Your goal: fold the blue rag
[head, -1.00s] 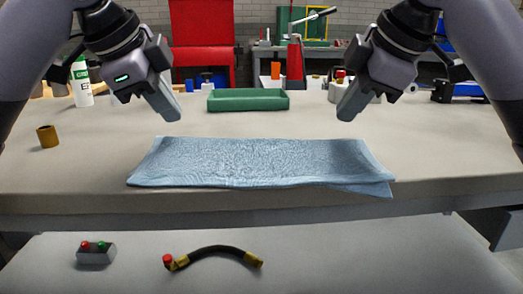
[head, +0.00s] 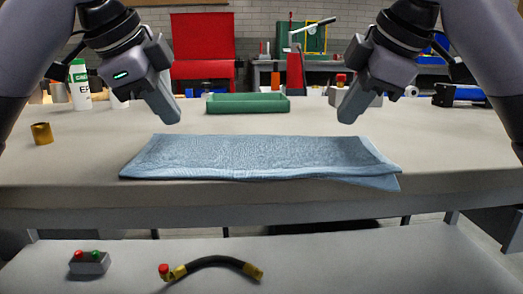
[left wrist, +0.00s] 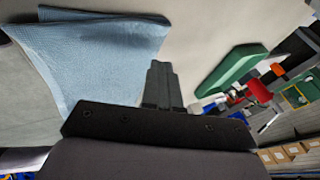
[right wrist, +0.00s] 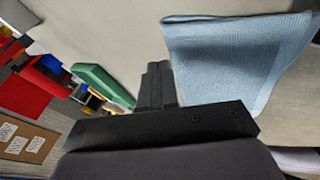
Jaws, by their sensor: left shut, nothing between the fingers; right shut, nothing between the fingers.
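The blue rag (head: 250,157) lies as a long, low strip on the workbench near its front edge, folded in layers. Its lower right corner sticks out from under the top layer and reaches past the bench edge. My left gripper (head: 174,118) is shut and empty, above the bench behind the rag's left end. My right gripper (head: 344,118) is shut and empty, behind the rag's right end. Both are apart from the cloth. The rag also shows beside the left gripper's fingers in the left wrist view (left wrist: 105,55) and beside the right gripper's in the right wrist view (right wrist: 235,60).
A green tray (head: 248,104) stands behind the rag. A brass cylinder (head: 42,133) is at the left and a white bottle (head: 80,85) behind it. A lower shelf in front holds a button box (head: 90,262) and a black hose (head: 212,262). The bench around the rag is clear.

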